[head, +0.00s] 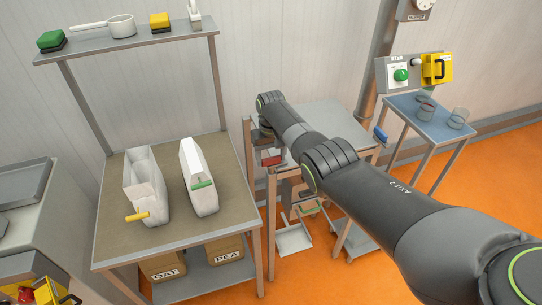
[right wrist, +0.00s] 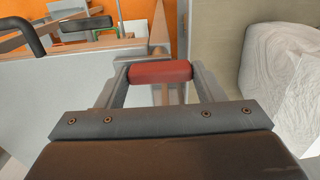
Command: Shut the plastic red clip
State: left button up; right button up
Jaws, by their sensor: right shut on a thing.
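The red clip (head: 271,161) is a short red bar at the left edge of the middle grey table in the head view. In the right wrist view the red clip (right wrist: 160,72) lies crosswise between the two fingers of my right gripper (right wrist: 162,78). The gripper is shut on it. Whether the clip's own jaws are open or closed cannot be told. In the head view my right gripper (head: 265,145) is partly hidden behind my wrist and arm. My left gripper is in neither view.
A bench (head: 120,245) at left holds a white bag with a yellow clip (head: 137,217) and another with a green clip (head: 203,183). A shelf (head: 130,44) stands above. A blue clip (head: 380,134) is at the grey table's right. A blue-topped table (head: 440,120) holds glass jars.

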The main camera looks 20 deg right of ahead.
aim_at(271, 158)
jog(key=o, duration=1)
jog(key=shift+r, duration=0.1)
jog(key=shift+r, duration=0.6)
notch_tip(271, 158, up, 16)
jog(key=shift+r+b, duration=0.1)
jog(key=shift+b, duration=1.05)
